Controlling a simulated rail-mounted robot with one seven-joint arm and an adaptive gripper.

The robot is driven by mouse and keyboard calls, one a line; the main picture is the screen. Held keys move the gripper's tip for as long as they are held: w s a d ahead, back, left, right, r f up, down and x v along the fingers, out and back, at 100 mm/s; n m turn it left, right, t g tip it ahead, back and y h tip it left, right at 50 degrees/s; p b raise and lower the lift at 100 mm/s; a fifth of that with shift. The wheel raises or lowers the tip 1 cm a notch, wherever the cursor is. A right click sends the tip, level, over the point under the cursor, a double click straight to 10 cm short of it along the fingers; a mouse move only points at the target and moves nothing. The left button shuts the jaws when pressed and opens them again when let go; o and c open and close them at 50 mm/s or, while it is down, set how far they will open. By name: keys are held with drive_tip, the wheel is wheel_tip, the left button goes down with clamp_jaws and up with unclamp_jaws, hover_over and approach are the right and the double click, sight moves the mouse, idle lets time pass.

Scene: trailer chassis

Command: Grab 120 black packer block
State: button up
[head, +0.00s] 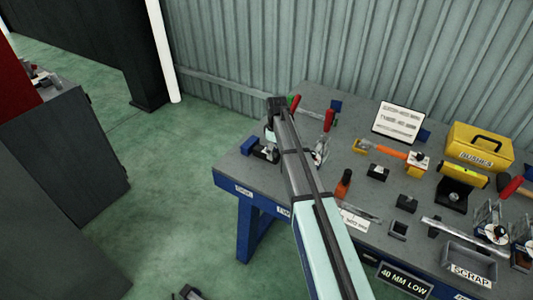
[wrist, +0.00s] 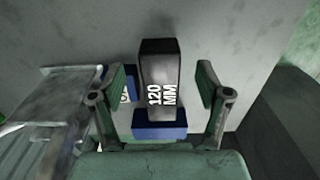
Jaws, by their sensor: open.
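The black packer block (wrist: 159,65), marked "120 MM" in white, stands between the two fingers of my gripper (wrist: 161,80) in the wrist view. The gripper is open, with a visible gap on each side of the block. A blue piece (wrist: 160,124) shows at the block's near end; I cannot tell how the two join. In the head view my gripper (head: 270,136) is over the left end of the workbench (head: 232,175), near a small blue and black item. The arm and gripper partly hide that area.
A grey metal part (wrist: 65,85) lies close to the left finger in the wrist view.

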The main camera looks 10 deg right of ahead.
sight(275, 154)
drive_tip(key=shift+f+p, duration=0.55)
drive_tip(key=shift+f, duration=1.2)
drive_tip(key=shift+s, duration=0.1)
clamp_jaws()
drive_tip(key=shift+r, duration=0.15)
